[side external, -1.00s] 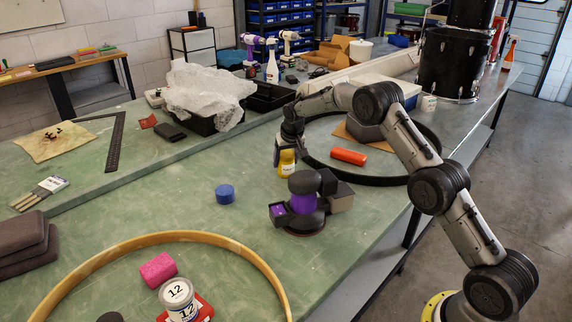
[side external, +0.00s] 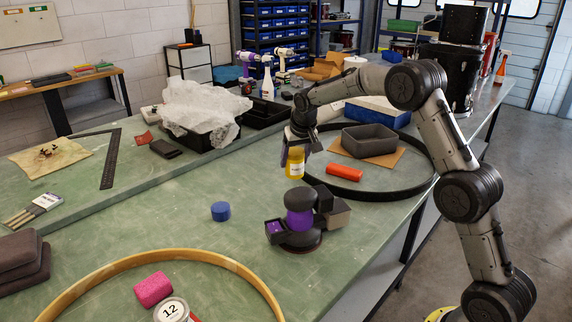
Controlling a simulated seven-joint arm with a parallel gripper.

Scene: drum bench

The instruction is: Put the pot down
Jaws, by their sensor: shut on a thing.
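A yellow pot (side external: 296,163) with a pale label is held in my gripper (side external: 297,148) in the side external view. The fingers are shut around its upper part and hide some of it. The pot looks upright and appears to be raised above the green bench, near the left edge of the black hoop. The exact gap below it is hard to tell.
A purple and black device (side external: 299,219) stands just in front of the held pot. The black hoop (side external: 366,194) surrounds an orange block (side external: 343,173) and a grey tray (side external: 369,138) on cardboard. A blue puck (side external: 221,211) lies left. Bench is clear around the puck.

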